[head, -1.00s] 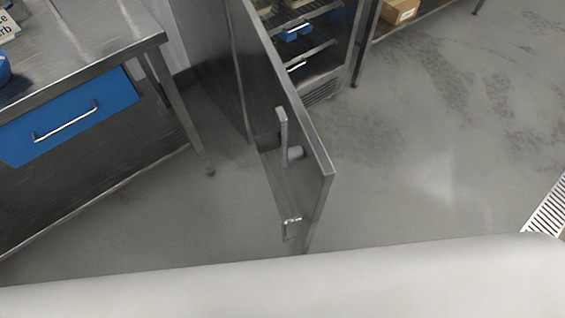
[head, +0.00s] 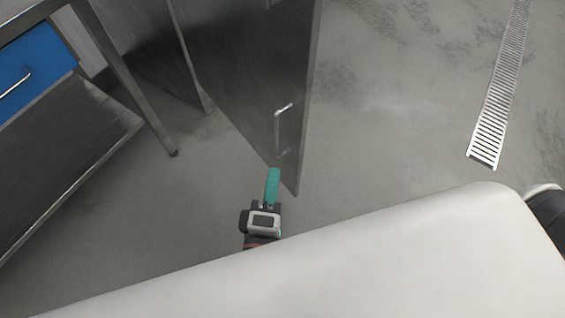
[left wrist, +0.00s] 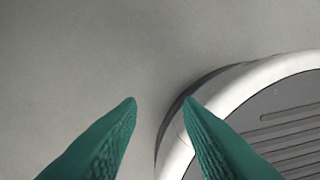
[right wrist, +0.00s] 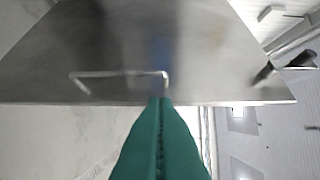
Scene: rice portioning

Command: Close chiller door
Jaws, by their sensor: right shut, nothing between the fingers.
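The chiller door (head: 255,75) is a tall steel panel standing open, edge toward me in the head view. Its bar handle (head: 283,130) is near the lower end of the visible face. My right gripper (head: 273,172) is shut and empty, with its teal fingers just below the handle in the picture, near the door's edge. In the right wrist view the shut fingers (right wrist: 161,103) overlap the door's edge, beside the handle (right wrist: 120,74); contact cannot be told. My left gripper (left wrist: 160,100) is open and empty above the floor. The chiller's inside is out of view.
A steel table with a blue drawer (head: 35,65) and a lower shelf (head: 60,150) stands at the left. The floor right of the door is clear, with a drain grate (head: 495,110) set in it.

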